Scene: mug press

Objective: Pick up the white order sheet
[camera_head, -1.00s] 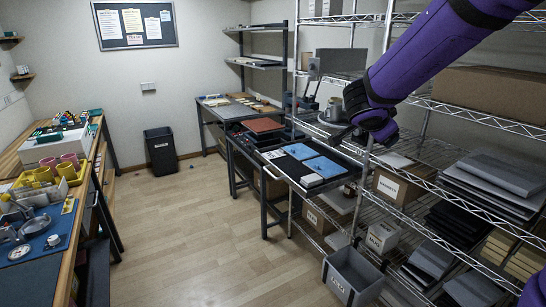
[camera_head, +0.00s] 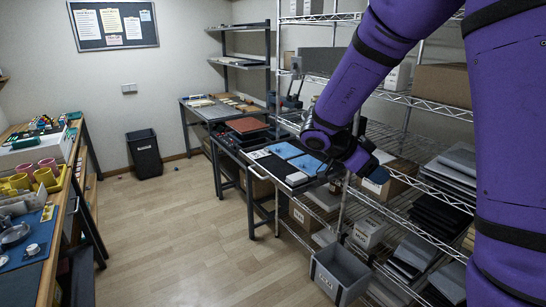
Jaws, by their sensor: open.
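A small white sheet (camera_head: 258,154) lies at the far left end of the middle workbench, beside blue flat pieces. A second small white piece (camera_head: 296,178) lies on a dark item near the bench's front end. I cannot tell from this distance which is the order sheet. More white papers are pinned on the wall board (camera_head: 88,24). My gripper (camera_head: 374,163) is at the end of my purple arm, to the right of the bench and in front of the wire shelf. It is open; its fingers are small and partly hidden, and I see nothing held.
Blue flat pieces (camera_head: 286,150) lie on the middle bench. A grey bin (camera_head: 339,275) stands on the floor at the shelf's foot. The wire shelf (camera_head: 440,102) crowds the right side. The wooden floor (camera_head: 170,230) in the middle is clear.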

